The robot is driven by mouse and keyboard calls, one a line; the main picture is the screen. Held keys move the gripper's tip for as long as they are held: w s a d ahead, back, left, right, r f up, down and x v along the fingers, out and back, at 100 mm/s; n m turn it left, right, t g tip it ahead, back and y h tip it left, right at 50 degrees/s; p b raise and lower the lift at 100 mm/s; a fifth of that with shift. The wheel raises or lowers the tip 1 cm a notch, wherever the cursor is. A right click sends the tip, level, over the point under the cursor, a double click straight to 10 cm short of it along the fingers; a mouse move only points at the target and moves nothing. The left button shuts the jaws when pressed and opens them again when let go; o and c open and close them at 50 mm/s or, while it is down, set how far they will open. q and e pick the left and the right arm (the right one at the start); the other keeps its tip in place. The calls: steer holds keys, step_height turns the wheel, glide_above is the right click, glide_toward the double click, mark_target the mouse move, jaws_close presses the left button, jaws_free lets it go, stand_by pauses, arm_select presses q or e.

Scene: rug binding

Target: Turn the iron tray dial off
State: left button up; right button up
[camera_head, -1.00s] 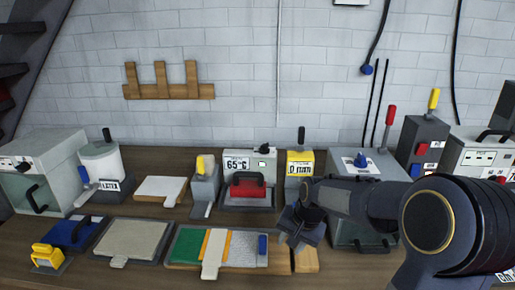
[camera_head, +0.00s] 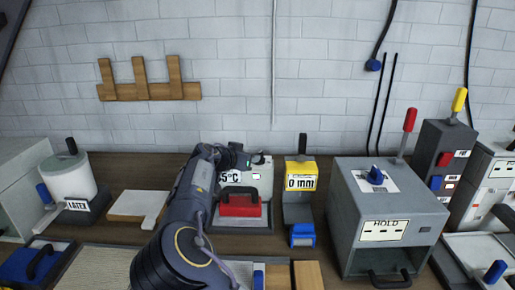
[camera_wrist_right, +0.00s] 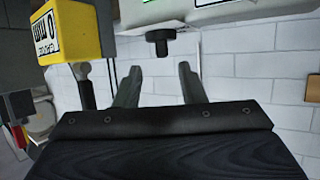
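The iron tray (camera_head: 264,229) stands at mid-table in the head view, with a red iron (camera_head: 238,207) on it. Behind the iron is its pale control box (camera_head: 231,177), its temperature display partly covered by my right gripper. My right gripper (camera_head: 238,157) is at the top of this box. In the right wrist view, a black dial (camera_wrist_right: 160,42) sticks out of the pale box. The right gripper (camera_wrist_right: 157,70) is open there, its two fingers apart and pointing towards the dial, with nothing between them. I cannot read the dial's setting. My left gripper is not in view.
A yellow-topped device (camera_head: 300,178) stands close right of the control box; it also shows in the right wrist view (camera_wrist_right: 70,30). A grey press marked HOLD (camera_head: 388,232) is further right. A white pot (camera_head: 70,178) and pale board (camera_head: 128,205) are left.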

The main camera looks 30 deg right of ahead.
mark_target(258, 153)
steer(key=x, duration=0.2)
steer(key=p+x, duration=0.1)
steer(key=x, duration=0.2)
steer(key=p+x, duration=0.1)
steer(key=x, duration=0.1)
steer(key=shift+w+d+r, duration=0.15)
steer(key=shift+w+r, duration=0.05)
steer(key=shift+w, duration=0.1)
jaws_close()
